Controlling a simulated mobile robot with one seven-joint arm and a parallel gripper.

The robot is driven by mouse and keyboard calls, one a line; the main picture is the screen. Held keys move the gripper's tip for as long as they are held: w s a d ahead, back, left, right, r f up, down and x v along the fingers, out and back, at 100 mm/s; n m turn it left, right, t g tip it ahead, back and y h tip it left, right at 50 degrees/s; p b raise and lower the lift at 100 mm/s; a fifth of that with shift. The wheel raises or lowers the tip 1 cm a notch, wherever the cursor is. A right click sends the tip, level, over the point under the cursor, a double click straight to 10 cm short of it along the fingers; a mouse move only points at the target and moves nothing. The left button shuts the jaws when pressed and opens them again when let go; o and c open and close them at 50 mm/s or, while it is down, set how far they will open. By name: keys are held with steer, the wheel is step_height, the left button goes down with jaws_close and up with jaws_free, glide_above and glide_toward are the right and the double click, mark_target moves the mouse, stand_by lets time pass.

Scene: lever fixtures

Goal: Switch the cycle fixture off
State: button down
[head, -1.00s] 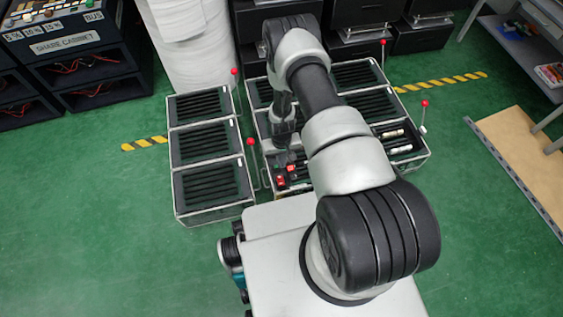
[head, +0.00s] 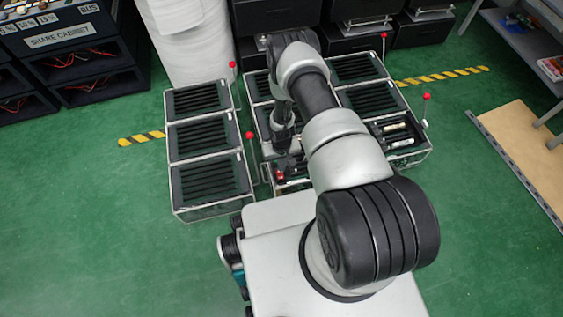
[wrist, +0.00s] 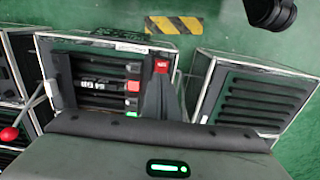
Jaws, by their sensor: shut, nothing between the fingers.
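Several low fixtures with dark slatted tops and red-ball levers stand on the floor. I cannot make out which is named cycle. My gripper (head: 286,160) points down over the near edge of the middle group, beside a small box with red parts (head: 280,174). In the wrist view my gripper (wrist: 163,82) is shut and empty, its dark fingers beside an open box (wrist: 92,92) with dark bars, a red block and a green light. A red patch shows at the fingertips; contact cannot be told. One lever's red ball (head: 249,134) stands left of the gripper; another lever (head: 427,97) is at right.
A left column of slatted fixtures (head: 205,148) stands apart across a narrow gap. A white roll (head: 190,45) and dark cabinets are behind. Green floor is free at left; a tan board (head: 520,150) lies at right.

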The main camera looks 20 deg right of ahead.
mark_target(282, 177)
step_height(282, 177, down, 7)
steer(key=shift+f+b, duration=0.1)
steer(key=shift+b, duration=0.95)
